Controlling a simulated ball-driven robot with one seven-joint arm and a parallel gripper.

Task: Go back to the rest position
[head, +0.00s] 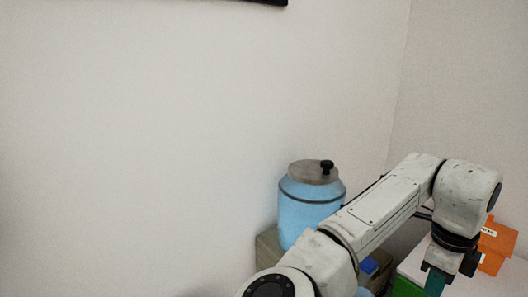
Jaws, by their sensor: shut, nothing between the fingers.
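My white arm reaches from the bottom middle of the head view up to the right, then bends down at the wrist. My gripper (436,283) points down at the lower right, over or beside a pale surface (487,284). Its teal end is cut by the bottom edge of the picture. It is shut, with nothing seen held in it.
A blue jar (301,217) with a grey lid and black knob stands on a grey-brown box (268,250) behind my arm. An orange box (497,243) is right of my wrist. A green item (406,287) and a small blue item (370,266) show low down. White walls lie behind.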

